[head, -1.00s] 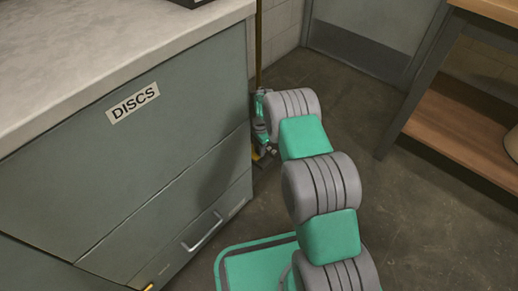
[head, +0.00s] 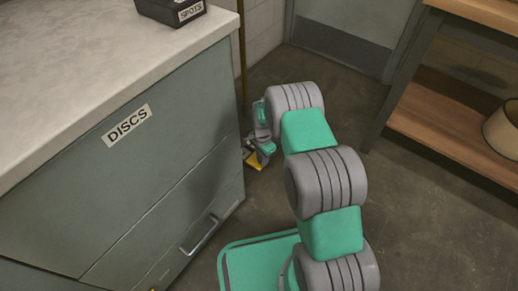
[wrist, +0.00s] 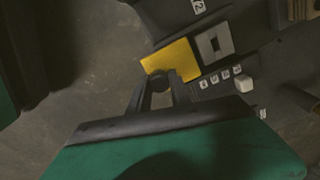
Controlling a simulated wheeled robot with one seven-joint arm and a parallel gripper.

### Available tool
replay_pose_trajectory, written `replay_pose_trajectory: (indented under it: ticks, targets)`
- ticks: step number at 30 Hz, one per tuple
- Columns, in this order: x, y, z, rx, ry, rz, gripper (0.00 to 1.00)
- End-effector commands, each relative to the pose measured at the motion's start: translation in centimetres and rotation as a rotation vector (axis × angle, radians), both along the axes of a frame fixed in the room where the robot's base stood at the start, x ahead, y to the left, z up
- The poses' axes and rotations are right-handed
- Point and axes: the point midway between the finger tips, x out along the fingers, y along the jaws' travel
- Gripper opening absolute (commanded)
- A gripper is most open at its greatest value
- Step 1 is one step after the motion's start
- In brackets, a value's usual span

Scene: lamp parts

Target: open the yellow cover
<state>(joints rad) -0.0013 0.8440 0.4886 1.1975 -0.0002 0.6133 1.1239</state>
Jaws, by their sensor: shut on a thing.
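The yellow cover (wrist: 172,58) is a flat yellow plate on a dark panel in the wrist view. A small yellow patch (head: 254,163) shows by my gripper in the head view, past the cabinet's far corner. My gripper (wrist: 159,82) is shut on a dark round knob at the cover's near edge, between the two fingers. In the head view my gripper (head: 257,150) is small and partly hidden by the cabinet corner. How far the cover is tilted I cannot tell.
Beside the cover are a grey square frame (wrist: 214,42), several small labels and a white knob (wrist: 243,84). The grey cabinet (head: 120,190) marked DISCS stands close on the left. A wooden shelf (head: 450,130) is at right. Dark floor lies between.

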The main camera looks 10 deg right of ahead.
Motion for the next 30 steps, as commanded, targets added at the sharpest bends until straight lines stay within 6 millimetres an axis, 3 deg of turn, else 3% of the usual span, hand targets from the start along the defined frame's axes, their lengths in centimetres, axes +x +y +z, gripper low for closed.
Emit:
replay_pose_trajectory:
  ticks: [11,12,19,26,30]
  targets:
    - [-0.4,-0.6,0.0,-0.001,-0.004,-0.002,0.0]
    - [-0.4,-0.6,0.0,-0.001,-0.004,-0.002,0.28]
    - [-0.5,-0.6,0.0,-0.001,-0.003,-0.002,0.46]
    - [-0.5,-0.6,0.1,0.0,-0.002,-0.003,0.46]
    - [-0.4,-0.6,1.7,-0.001,-0.004,-0.003,0.46]
